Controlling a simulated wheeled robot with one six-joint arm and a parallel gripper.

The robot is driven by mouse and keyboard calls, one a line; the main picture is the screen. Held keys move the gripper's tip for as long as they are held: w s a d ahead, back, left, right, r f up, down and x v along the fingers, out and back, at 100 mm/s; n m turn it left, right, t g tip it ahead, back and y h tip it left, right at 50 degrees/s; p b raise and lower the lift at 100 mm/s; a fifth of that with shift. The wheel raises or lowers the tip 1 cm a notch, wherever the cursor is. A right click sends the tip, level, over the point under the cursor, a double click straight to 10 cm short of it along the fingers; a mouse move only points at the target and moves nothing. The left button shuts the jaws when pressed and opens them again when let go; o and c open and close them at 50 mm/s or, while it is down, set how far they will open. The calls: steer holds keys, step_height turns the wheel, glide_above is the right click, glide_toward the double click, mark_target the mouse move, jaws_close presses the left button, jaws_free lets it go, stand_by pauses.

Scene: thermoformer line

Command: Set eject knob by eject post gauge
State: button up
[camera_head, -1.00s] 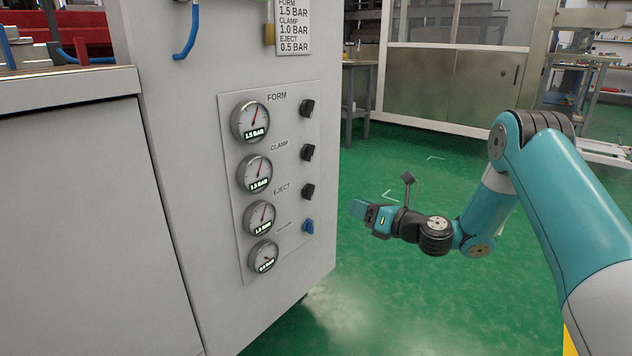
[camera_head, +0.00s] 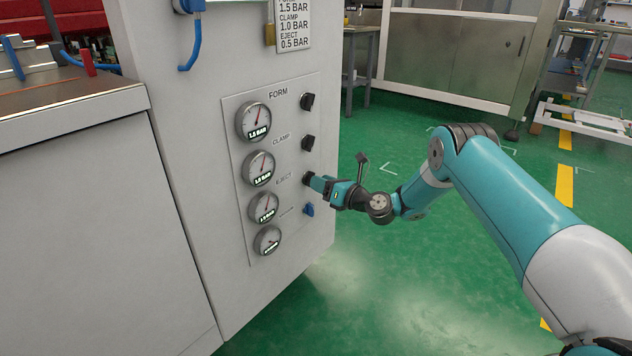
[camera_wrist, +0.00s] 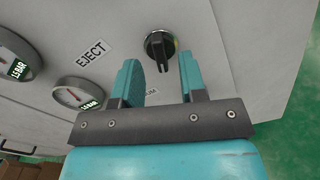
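The eject knob (camera_head: 308,178) is the third black knob down on the panel, beside the EJECT label. In the wrist view the black knob (camera_wrist: 160,48) lies ahead of and between the fingertips. My gripper (camera_head: 318,183) is open, its fingers pointing at the knob from the right; I cannot tell whether they touch it. The eject gauge (camera_head: 263,207) is third in the gauge column. It also shows in the wrist view (camera_wrist: 78,93), with a small lit readout that seems to read 1.5 BAR. A placard (camera_head: 293,24) lists EJECT 0.5 BAR.
The form knob (camera_head: 307,102) and clamp knob (camera_head: 308,143) sit above, and a blue knob (camera_head: 308,209) sits close below my gripper. Green floor right of the cabinet is open.

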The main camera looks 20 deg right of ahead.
steer(key=shift+x, duration=1.25)
jaws_close()
